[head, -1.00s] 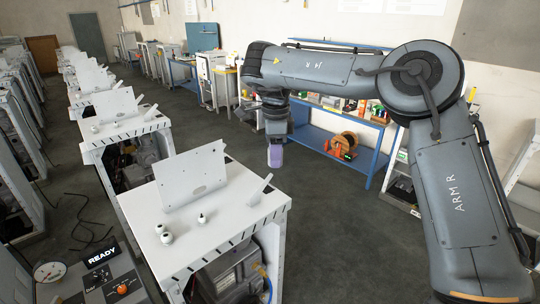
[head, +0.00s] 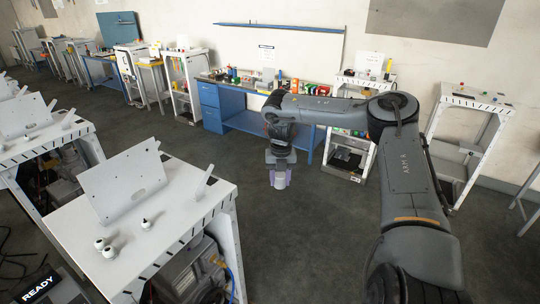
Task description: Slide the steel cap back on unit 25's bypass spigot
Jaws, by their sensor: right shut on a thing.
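My right gripper (head: 280,180) hangs pointing down over open floor, to the right of the nearest unit. The nearest dispenser frame (head: 190,206) has a white top with an upright plate (head: 125,183) and several small round white fittings (head: 109,251). No unit number is readable, and I cannot make out which part is unit 25's bypass spigot. My left gripper is not in view.
A blue workbench (head: 211,120) with small items on it stands against the back wall, behind my right arm. White racks (head: 477,130) stand at the right. A second dispenser frame (head: 40,138) is at the left. The floor between units and bench is clear.

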